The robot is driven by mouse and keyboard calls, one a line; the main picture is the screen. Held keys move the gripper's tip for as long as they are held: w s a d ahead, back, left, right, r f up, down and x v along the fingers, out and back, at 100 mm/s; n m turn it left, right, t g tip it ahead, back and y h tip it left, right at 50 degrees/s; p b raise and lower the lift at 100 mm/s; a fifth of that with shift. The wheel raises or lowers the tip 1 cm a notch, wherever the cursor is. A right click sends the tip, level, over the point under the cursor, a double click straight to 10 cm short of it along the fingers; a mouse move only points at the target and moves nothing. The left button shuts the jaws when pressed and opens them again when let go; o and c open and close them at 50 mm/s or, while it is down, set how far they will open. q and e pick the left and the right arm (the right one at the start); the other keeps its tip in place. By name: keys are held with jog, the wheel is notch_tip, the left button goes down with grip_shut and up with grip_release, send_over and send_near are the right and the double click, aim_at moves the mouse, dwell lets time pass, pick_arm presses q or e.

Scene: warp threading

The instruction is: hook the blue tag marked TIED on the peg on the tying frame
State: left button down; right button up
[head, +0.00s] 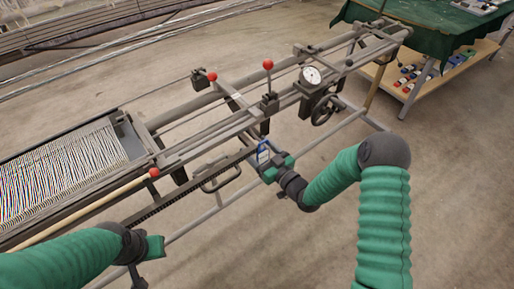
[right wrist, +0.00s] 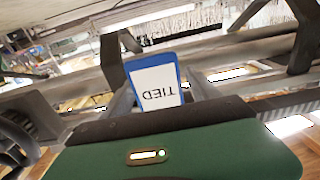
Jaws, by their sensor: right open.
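The blue-edged tag (head: 263,153) with a white face is at the front rail of the tying frame (head: 215,132), just at my right gripper (head: 268,162). In the right wrist view the tag (right wrist: 155,85) reads TIED upside down and appears between the two fingers. My right gripper is open, with the fingers on either side of the tag. I cannot make out the peg, nor whether the tag hangs on it. My left gripper (head: 152,250) is low at the left, in front of the frame and away from the tag; its jaws are unclear.
Red-knobbed levers (head: 268,65), a dial gauge (head: 311,75) and a handwheel (head: 323,110) stand along the frame. Striped warp threads (head: 65,170) lie at the left. A table with a green cloth (head: 430,30) is at the back right. The floor in front is clear.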

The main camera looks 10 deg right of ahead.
jog(key=shift+s, duration=0.1)
jog(key=s+d+f+m+g+h+p, duration=0.1)
jog(key=s+d+g+h, duration=0.35)
jog(key=s, duration=0.45)
jog(key=s+d+f+m+g+h, duration=0.1)
jog(key=s+d+g+h, duration=0.2)
jog(key=s+d+g, duration=0.45)
jog(key=s+a+r+m+g, duration=0.1)
jog(key=s+a+r+m, duration=0.2)
jog(key=s+a, duration=0.5)
jog(key=w+d+p+v, duration=0.1)
jog(key=p+v, duration=1.3)
jog(key=v, duration=0.1)
jog(key=shift+d+r+g+p, duration=0.2)
jog(key=shift+d+g+p, duration=0.1)
jog(key=shift+g+p, duration=0.1)
dwell(2.8)
